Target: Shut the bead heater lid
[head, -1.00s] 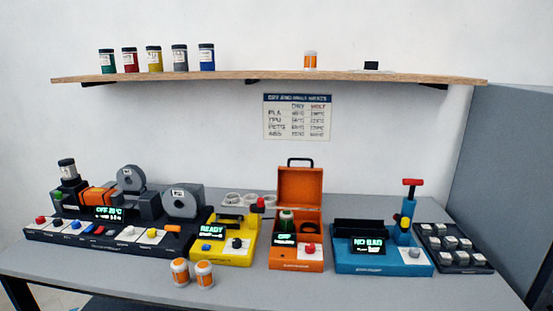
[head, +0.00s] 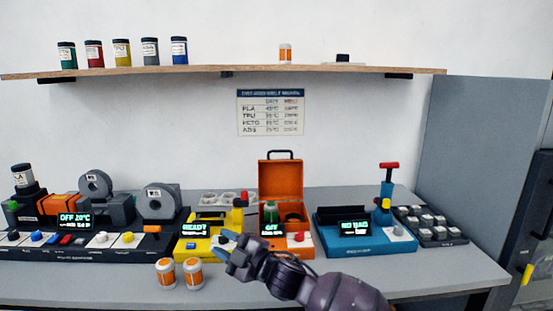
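The orange bead heater (head: 290,250) stands mid-table, and its small display reads OFF. Its orange lid (head: 281,181) is open, standing upright at the back with a black handle on top. A dark round opening and a green-topped thing show inside the box. My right gripper (head: 226,243) reaches in from the lower right, in front of the yellow unit and left of the heater, apart from the lid. Its fingers point left and up; their gap is too small to judge. My arm hides part of the heater's front. My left gripper is not in view.
A yellow unit (head: 190,247) reading READY stands left of the heater, and a blue unit (head: 330,243) right of it. Two orange-and-white jars (head: 193,273) stand at the table's front. A wooden shelf (head: 200,71) with jars hangs above.

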